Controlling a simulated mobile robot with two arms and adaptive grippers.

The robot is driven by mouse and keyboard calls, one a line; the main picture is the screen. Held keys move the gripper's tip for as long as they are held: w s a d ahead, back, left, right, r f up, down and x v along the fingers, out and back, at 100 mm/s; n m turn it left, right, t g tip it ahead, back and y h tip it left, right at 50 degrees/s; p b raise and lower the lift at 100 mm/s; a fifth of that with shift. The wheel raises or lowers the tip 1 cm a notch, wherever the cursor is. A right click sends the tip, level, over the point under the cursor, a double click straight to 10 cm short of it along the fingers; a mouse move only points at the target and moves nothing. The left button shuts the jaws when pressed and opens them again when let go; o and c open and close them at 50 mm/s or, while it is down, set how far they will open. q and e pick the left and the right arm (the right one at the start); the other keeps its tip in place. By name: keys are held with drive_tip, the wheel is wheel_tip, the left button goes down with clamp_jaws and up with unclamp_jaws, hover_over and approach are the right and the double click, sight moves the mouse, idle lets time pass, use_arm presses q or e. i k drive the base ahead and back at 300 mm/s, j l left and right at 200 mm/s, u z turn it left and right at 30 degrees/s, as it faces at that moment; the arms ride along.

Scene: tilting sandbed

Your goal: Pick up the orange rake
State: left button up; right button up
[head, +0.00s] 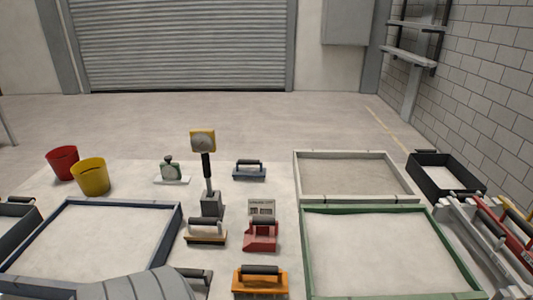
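The orange rake (260,290) stands at the bottom middle of the head view, with a black bar handle on top. A grey rounded, ribbed part at the bottom left looks like part of my own arm. Neither of my grippers can be made out in this view, and nothing is seen touching the rake.
A red scoop-like tool (261,238) and a tan-edged float (206,235) stand behind the rake. A dark-handled grey tool (197,278) lies left of it. Sand trays with blue (173,222) and green (308,254) rims flank the tools.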

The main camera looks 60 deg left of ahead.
sight(254, 279)
drive_tip(key=u, duration=1.75)
drive_tip(key=j+z, duration=0.1)
drive_tip(key=j, duration=0.1)
